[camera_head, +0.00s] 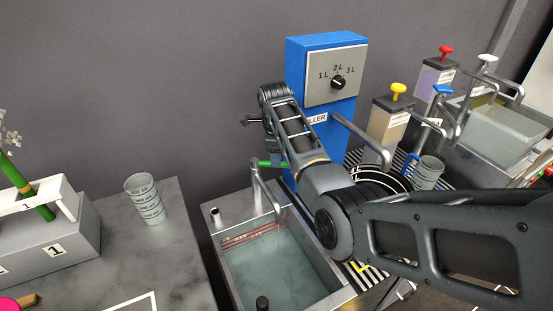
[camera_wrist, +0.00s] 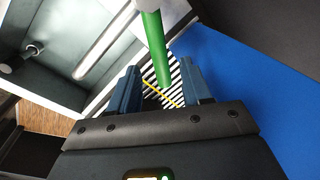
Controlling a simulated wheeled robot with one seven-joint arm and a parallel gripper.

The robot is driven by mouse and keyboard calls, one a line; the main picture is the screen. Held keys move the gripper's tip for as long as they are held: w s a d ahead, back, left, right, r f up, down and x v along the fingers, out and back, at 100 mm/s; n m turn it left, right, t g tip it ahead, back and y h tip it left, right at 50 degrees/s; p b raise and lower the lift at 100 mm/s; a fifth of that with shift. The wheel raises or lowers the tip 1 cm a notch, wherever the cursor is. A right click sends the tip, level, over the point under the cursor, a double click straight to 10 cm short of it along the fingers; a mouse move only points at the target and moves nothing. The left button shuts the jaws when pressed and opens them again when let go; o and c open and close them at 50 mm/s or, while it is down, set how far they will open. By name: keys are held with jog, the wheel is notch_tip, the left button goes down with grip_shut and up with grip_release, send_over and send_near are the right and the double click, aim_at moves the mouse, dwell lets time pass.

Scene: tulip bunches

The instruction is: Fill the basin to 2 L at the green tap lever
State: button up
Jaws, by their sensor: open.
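The basin (camera_head: 222,262) is a steel sink holding some water, with red lines on its inner far wall; it also shows in the wrist view (camera_wrist: 38,79). A bent metal tap spout (camera_head: 256,185) stands at its far edge. The green tap lever (camera_head: 262,163) sticks out level by the blue filler. In the wrist view the green lever (camera_wrist: 154,45) passes between the fingers of my gripper (camera_wrist: 160,75), with gaps on both sides. My gripper is open, with its fingers around the lever. In the head view its fingers are largely hidden behind my arm.

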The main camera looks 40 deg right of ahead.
jog(key=shift+s+a+r, duration=0.15)
jog(key=shift+a+r, duration=0.05)
jog(key=shift+r, duration=0.9)
jog(key=shift+s+a+r, duration=0.15)
jog(key=shift+r, duration=0.9)
dwell(5.8)
